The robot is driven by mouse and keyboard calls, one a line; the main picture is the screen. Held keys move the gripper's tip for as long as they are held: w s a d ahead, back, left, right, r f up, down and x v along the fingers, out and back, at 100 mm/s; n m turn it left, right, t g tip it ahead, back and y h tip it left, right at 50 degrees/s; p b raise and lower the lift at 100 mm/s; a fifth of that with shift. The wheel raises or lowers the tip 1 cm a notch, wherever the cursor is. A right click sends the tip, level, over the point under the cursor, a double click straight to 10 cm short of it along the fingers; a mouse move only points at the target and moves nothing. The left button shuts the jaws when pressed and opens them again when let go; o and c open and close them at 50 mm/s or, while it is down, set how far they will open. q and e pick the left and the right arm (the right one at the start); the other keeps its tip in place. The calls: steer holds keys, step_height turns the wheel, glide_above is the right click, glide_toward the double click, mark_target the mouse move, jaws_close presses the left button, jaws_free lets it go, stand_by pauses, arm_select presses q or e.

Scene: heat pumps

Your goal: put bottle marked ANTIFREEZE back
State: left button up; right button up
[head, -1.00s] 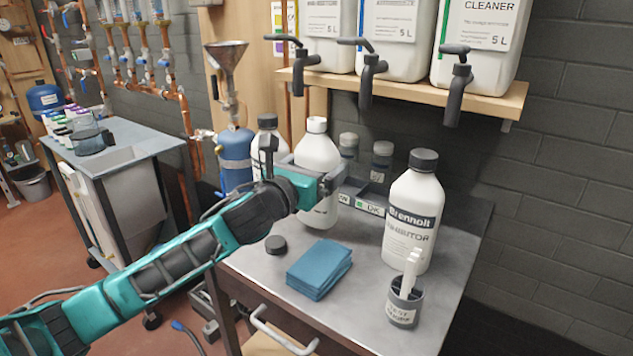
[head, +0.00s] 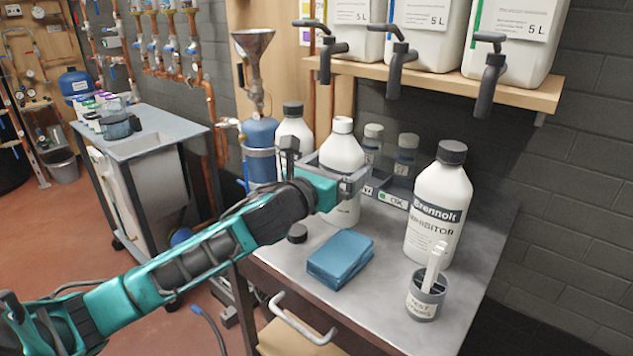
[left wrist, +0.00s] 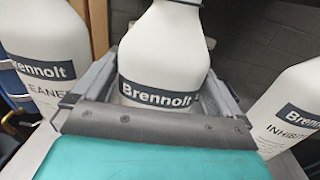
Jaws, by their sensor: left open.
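An uncapped white bottle (head: 342,155) stands on the metal bench in the head view. Its "Brennolt" band shows in the left wrist view (left wrist: 158,92), but the product name below is hidden by my gripper, so I cannot read ANTIFREEZE. My left gripper (head: 323,168) is open, with its fingers on either side of this bottle; I cannot tell whether they touch it. A dark cap (head: 297,233) lies on the bench in front. A capped INHIBITOR bottle (head: 438,205) stands to the right, and a CLEANER bottle (left wrist: 45,60) to the left. My right gripper is not in view.
A blue cloth stack (head: 340,259) and a grey cup with white strips (head: 425,298) lie near the bench's front. Small jars (head: 405,160) stand behind. A wooden shelf (head: 430,80) with canisters and taps overhangs the back. A funnel (head: 253,60) stands left.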

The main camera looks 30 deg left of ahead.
arm_select(q)
steer(key=s, duration=1)
steer(key=shift+s+a, duration=0.3)
steer(key=shift+s, duration=0.1)
